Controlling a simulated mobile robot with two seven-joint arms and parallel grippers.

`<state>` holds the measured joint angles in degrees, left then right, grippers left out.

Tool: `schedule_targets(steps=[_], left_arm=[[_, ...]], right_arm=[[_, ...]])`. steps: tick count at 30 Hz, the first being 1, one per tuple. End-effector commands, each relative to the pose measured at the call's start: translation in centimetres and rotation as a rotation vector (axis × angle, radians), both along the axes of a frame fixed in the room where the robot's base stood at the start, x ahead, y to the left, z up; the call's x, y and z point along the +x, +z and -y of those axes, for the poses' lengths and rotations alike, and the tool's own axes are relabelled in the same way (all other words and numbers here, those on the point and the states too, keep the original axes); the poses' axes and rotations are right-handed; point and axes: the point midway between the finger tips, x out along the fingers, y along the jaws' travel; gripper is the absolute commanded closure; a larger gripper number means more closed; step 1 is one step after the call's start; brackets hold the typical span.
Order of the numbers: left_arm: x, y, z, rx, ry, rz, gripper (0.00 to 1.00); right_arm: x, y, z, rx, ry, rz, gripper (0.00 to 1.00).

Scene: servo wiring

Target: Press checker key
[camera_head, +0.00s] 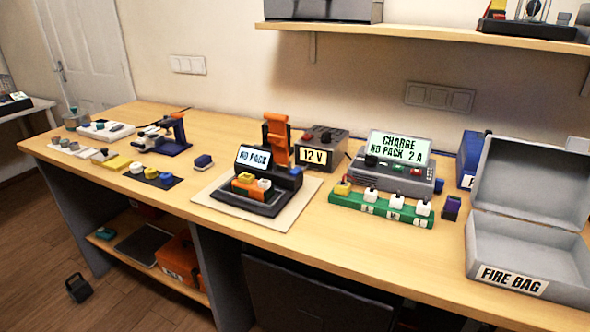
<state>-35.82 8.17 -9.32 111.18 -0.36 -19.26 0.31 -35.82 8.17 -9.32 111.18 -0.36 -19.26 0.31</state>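The checker (262,200) is a black device on a pale board in the middle of the bench. Its tilted screen (254,158) reads "NO PACK". An orange block with a yellow and a white piece (251,184) sits at its front. A small blue part (296,171) shows at its right side; I cannot tell whether this is the key. Neither of my grippers is in view.
Behind the checker are an orange upright piece (277,137) and a "12 V" box (322,148). To the right stand a charger (397,152) reading "CHARGE NO PACK 2 A", a green strip (380,209) and an open grey fire bag box (530,255). Small parts lie left.

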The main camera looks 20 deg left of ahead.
Motion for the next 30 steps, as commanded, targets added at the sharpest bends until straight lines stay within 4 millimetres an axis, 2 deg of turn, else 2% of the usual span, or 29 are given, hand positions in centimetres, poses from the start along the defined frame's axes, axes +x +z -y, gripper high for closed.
schedule_targets(steps=[2, 14, 30], left_arm=[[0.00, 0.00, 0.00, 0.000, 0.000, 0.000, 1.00], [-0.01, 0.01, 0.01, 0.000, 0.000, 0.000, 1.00], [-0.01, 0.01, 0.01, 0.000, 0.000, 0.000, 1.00]], right_arm=[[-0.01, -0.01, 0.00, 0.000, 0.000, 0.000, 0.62], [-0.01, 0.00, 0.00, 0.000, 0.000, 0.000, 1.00], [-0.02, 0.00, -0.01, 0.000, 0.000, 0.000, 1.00]])
